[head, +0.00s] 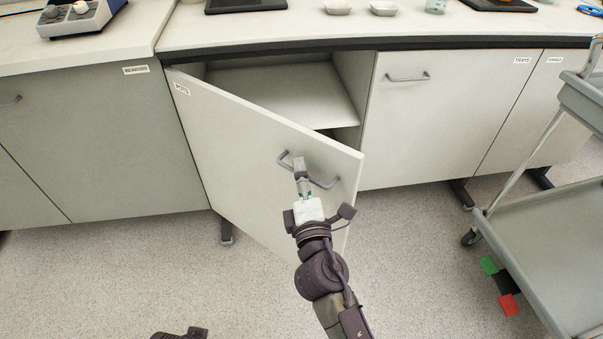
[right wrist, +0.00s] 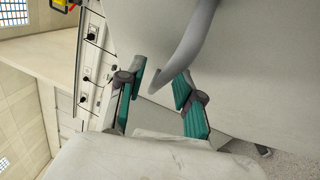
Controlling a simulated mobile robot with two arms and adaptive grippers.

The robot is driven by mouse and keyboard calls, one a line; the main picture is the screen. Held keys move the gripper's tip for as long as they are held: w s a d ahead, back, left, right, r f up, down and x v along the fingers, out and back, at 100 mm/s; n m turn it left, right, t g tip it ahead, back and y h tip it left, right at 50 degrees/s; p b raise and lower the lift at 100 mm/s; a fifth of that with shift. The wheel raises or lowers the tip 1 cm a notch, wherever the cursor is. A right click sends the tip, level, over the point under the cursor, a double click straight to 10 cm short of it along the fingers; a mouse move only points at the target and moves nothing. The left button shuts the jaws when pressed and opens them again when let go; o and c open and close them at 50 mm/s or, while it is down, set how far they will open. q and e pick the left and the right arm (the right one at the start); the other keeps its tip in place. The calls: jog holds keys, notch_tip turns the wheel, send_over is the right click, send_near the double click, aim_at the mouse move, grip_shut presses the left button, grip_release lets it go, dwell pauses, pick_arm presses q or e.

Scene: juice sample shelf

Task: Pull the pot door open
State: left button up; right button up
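The pot door (head: 250,140), a pale panel with a small label at its upper left, stands swung part way open, hinged on its left. Its grey bar handle (head: 324,184) is near the free right edge. My right gripper (head: 301,165) is at this handle. In the right wrist view the handle (right wrist: 190,50) reaches down between the two teal-padded fingers (right wrist: 158,92), which stand apart with a gap showing around the bar. The door's face (right wrist: 260,60) fills the right of that view.
The open cupboard shows an empty shelf (head: 290,95). Closed cupboard doors flank it, one at the right (head: 440,110). A grey trolley (head: 545,220) stands at the right. The floor (head: 120,275) in front of the left cupboards is clear. Dishes (head: 383,9) stand on the counter.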

jog(key=shift+s, duration=0.15)
jog(key=s+d+f, duration=0.1)
jog(key=s, duration=1)
jog(key=shift+s+d+f, duration=0.25)
jog(key=shift+s+f, duration=0.05)
